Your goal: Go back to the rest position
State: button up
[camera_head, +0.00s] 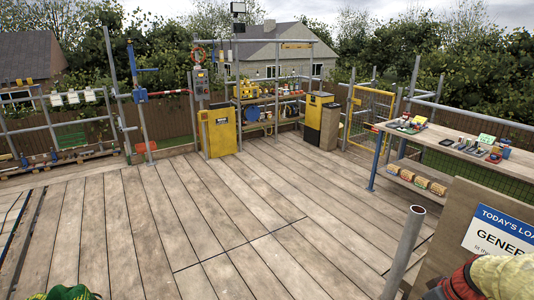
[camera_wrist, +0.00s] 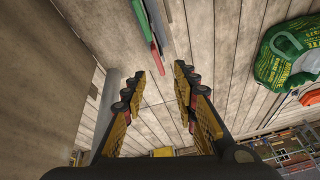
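My gripper (camera_wrist: 160,84) shows in the wrist view. Its two fingers, with yellow pads and dark and red joints, stand apart with nothing between them. Wooden deck boards show in the gap between the fingers.
A green bag (camera_wrist: 290,52) lies right of the fingers. A green and red item (camera_wrist: 152,22) shows ahead of them. A grey post (camera_head: 403,252) and a sign board (camera_head: 498,232) stand at right. A workbench (camera_head: 470,150) holds tools. Yellow cabinets (camera_head: 219,132) stand behind. The middle deck (camera_head: 210,215) is clear.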

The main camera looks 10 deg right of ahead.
jog(key=s+a+r, duration=0.3)
jog(key=a+r, duration=0.2)
jog(key=a, duration=0.4)
jog(key=s+a+r+m+t+h, duration=0.1)
jog(key=s+a+r, duration=0.2)
jog(key=a, duration=0.7)
jog(key=s+a+r, duration=0.3)
jog(key=a+r, duration=0.5)
jog(key=a, duration=0.1)
jog(key=shift+s+a+m+t+h, duration=0.2)
jog(key=shift+s+m+t+h, duration=0.1)
jog(key=shift+t, duration=0.1)
jog(key=shift+d+r, duration=0.1)
